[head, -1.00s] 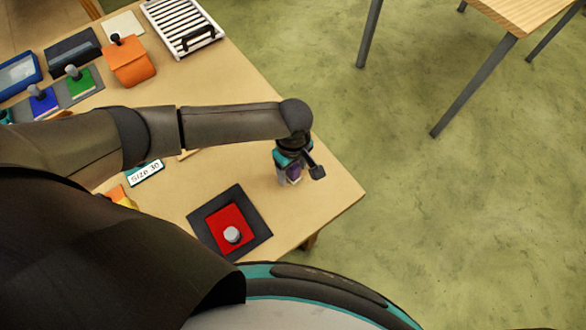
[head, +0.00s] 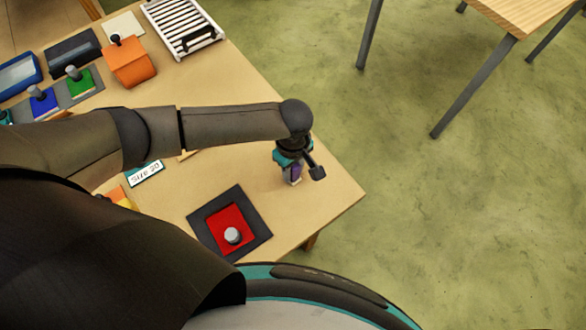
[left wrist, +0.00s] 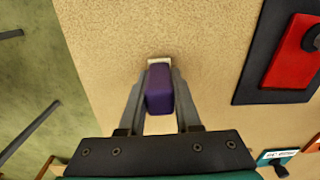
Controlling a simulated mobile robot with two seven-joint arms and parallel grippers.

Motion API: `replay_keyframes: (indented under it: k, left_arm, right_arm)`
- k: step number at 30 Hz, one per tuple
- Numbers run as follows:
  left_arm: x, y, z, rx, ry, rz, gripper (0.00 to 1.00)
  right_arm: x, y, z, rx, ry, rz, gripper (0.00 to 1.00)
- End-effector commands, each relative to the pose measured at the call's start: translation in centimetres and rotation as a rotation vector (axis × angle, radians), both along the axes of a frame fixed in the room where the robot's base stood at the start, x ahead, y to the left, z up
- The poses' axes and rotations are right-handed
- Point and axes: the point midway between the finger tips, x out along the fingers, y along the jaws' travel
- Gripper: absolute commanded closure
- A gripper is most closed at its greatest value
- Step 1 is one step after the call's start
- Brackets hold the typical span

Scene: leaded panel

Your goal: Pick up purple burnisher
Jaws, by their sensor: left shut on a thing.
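The purple burnisher (left wrist: 159,90) is a purple block with a pale end, seen in the left wrist view between my left gripper's fingers. My left gripper (head: 291,179) is over the right part of the table in the head view, pointing down, and shut on the burnisher. Only a small purple patch of the burnisher (head: 295,172) shows there. I cannot tell whether it touches the table. My right gripper is not in view.
A red piece with a grey knob (head: 230,222) lies on a dark square mat near the front edge. A "SIZE 30" label (head: 145,174), an orange block (head: 129,62) and a white rack (head: 182,28) are farther left and back. The table's right edge is close to my left gripper.

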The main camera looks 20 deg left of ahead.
Motion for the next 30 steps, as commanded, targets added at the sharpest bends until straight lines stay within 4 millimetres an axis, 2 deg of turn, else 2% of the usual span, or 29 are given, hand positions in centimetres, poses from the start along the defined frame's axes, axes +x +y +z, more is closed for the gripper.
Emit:
replay_keyframes:
  k: [8,14,17,24,30]
  left_arm:
    - [0.0,0.0,0.5,0.0,0.0,0.0,1.0]
    - [0.0,0.0,2.9,-0.003,-0.002,0.0,1.0]
    - [0.1,0.0,5.4,-0.003,-0.003,0.0,1.0]
    - [0.1,-0.1,12.7,-0.004,-0.004,-0.001,1.0]
    - [0.1,0.0,17.2,-0.002,-0.003,-0.001,1.0]
  right_arm:
    - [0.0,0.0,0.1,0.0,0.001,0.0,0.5]
    - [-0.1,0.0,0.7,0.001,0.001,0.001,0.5]
    - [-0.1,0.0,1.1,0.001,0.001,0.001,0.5]
    - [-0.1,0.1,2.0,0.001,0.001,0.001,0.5]
    - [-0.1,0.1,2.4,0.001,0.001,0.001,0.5]
